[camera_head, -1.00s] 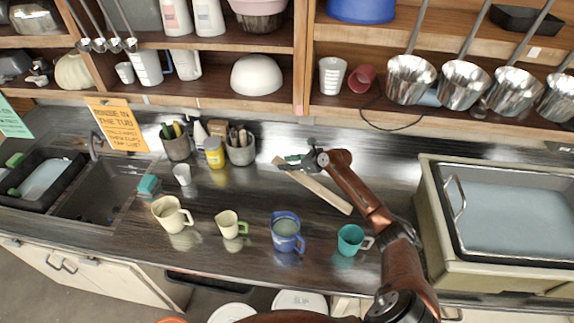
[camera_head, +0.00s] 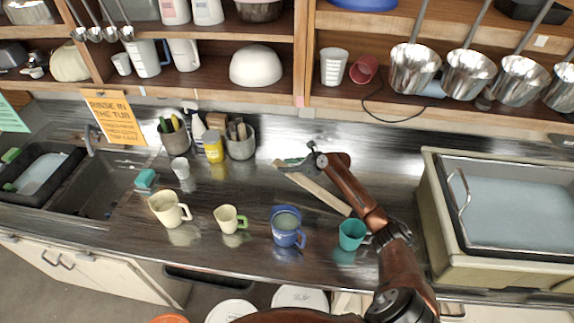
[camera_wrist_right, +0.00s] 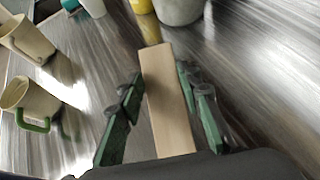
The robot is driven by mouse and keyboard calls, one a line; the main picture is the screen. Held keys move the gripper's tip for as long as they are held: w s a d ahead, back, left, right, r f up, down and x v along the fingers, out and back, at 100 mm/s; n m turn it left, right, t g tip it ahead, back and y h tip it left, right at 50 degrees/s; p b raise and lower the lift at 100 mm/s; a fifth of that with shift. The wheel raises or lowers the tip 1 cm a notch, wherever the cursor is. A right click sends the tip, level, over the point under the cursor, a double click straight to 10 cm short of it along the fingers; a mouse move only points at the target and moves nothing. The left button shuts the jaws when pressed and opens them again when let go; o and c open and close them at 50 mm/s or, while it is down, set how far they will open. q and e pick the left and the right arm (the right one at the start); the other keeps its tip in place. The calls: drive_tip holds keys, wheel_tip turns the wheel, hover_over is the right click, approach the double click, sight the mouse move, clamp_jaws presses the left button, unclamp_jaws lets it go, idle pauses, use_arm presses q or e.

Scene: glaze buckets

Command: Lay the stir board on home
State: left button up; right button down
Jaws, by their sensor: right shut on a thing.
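The stir board, a long pale wooden strip (camera_head: 322,194), is at the middle of the dark counter, slanting from upper left to lower right. My right gripper (camera_head: 294,164) is at its upper left end. In the right wrist view the board (camera_wrist_right: 168,110) runs between the green fingers of the gripper (camera_wrist_right: 163,88), which is shut on it. I cannot tell whether the board touches the counter or is slightly above it. No marked home spot can be made out. My left gripper is not in view.
A teal mug (camera_head: 351,234), a blue mug (camera_head: 286,236) and two cream jugs (camera_head: 228,219) stand along the counter front. Behind the board's left end are a tool crock (camera_head: 240,146) and a yellow jar (camera_head: 213,150). A large tub (camera_head: 440,225) stands at right.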

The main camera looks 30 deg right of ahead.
drive_tip(key=c, duration=1.3)
unclamp_jaws()
drive_tip(key=shift+o, duration=0.7)
drive_tip(key=shift+r, duration=0.1)
drive_tip(key=s+r+p, duration=0.1)
drive_tip(key=p, duration=0.1)
drive_tip(key=d+r+p, duration=0.1)
drive_tip(key=r+p, duration=0.1)
drive_tip(key=p, duration=0.1)
drive_tip(key=s+r+p, duration=0.1)
drive_tip(key=p, duration=0.2)
drive_tip(key=shift+s+d+r, duration=0.15)
drive_tip(key=shift+s+r, duration=0.15)
drive_tip(key=shift+r, duration=0.1)
drive_tip(key=s+r+p, duration=0.1)
drive_tip(key=p, duration=0.1)
drive_tip(key=s+d+r+p, duration=0.1)
drive_tip(key=r+p, duration=0.1)
drive_tip(key=p, duration=0.1)
drive_tip(key=shift+r, duration=0.1)
